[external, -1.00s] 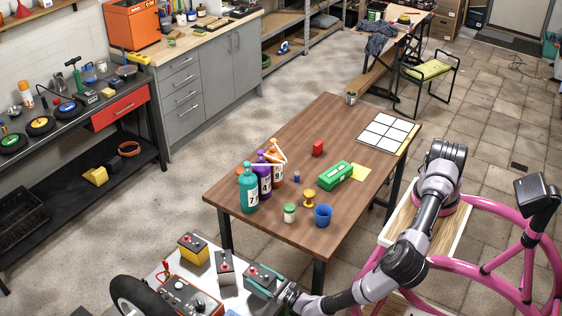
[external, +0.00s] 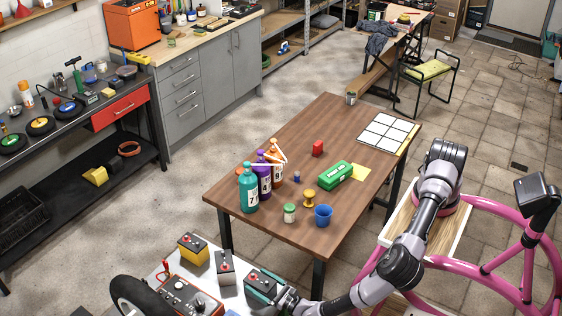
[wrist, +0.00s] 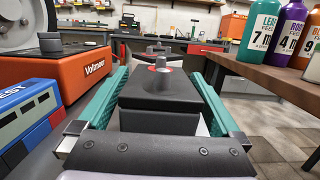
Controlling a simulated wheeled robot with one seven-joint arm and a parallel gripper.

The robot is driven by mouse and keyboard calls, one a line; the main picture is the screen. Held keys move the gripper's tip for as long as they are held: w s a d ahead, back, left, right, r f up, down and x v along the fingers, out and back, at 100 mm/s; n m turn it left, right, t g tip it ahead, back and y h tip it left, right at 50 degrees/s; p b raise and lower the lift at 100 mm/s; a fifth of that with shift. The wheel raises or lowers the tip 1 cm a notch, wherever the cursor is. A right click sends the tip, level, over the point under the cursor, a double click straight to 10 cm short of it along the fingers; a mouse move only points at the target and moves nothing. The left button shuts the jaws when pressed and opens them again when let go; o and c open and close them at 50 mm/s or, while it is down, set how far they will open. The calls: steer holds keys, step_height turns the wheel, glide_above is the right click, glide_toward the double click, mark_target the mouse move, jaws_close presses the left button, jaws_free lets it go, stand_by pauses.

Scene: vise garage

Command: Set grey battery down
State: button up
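A dark grey battery (wrist: 160,95) with a grey knob and a red ring on its lid stands upright between my gripper's teal fingers in the wrist view. My gripper (wrist: 160,85) looks open around it, with a narrow gap showing on each side. In the external view my gripper (external: 266,286) is low at the bottom, over the white-topped surface (external: 232,295), with the battery between its fingers. The battery appears to rest on that surface, though its underside is hidden.
Another grey battery (external: 225,267) and a yellow battery (external: 193,249) stand in a row left of my gripper. An orange voltmeter (wrist: 75,68) and a blue-and-red box (wrist: 28,120) are close on the left. The wooden table (external: 235,205) with bottles is on the right.

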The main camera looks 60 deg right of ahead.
steer(key=s, duration=0.3)
steer(key=s+f, duration=0.1)
steer(key=s, duration=0.6)
steer(key=shift+s+a+f, duration=0.2)
steer(key=shift+s+f, duration=0.1)
steer(key=shift+s, duration=0.05)
